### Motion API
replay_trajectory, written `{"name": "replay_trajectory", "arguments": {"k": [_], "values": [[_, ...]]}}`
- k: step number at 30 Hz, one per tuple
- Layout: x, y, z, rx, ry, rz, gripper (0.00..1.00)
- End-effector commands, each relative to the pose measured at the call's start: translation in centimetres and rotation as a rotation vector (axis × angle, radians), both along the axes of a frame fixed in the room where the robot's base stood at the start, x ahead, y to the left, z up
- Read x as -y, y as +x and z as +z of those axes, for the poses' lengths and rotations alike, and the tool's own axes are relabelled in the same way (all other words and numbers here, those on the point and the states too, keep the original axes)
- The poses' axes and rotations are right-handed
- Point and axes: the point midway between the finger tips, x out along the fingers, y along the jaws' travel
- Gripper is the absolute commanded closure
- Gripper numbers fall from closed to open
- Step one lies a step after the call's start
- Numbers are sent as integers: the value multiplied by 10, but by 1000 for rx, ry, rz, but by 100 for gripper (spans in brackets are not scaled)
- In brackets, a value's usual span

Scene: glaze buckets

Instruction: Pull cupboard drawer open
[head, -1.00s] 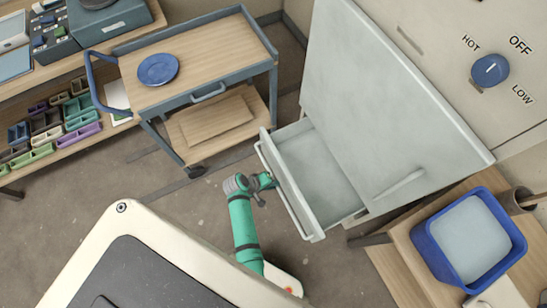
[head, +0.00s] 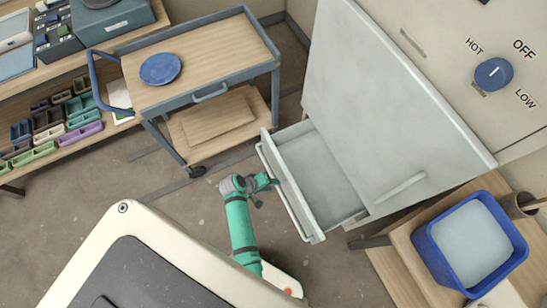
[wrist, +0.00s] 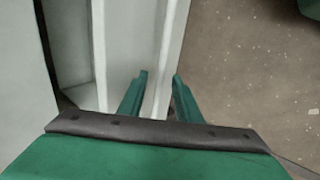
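The grey cupboard (head: 385,110) has its lower drawer (head: 318,172) pulled well out, and the drawer's inside looks empty. A long pale bar handle (head: 286,196) runs across the drawer front. My gripper (head: 270,181), at the end of my green arm, is at the handle's upper part in the head view. In the wrist view, the two green fingers of my gripper (wrist: 160,88) lie on either side of the handle bar (wrist: 171,50) and look closed on it. The exact contact is partly hidden by the fingers.
A wheeled trolley (head: 195,97) with a blue plate (head: 160,69) stands left of the drawer. A blue bucket (head: 440,262) sits on a wooden stand at the right. Bare floor (head: 140,195) lies between the trolley and my base.

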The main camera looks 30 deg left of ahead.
Motion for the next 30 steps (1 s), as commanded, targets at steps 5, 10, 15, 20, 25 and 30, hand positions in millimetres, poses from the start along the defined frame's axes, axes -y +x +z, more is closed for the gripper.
{"name": "replay_trajectory", "arguments": {"k": [5,10,15,20,25,30], "values": [[-13,-17,29,1,2,5,69],[-21,-30,52,0,2,2,69],[-24,-36,66,0,2,-2,69],[-25,-38,70,-1,1,-4,69],[-25,-38,70,-1,1,-4,69],[-25,-38,70,-1,1,-2,69]]}}
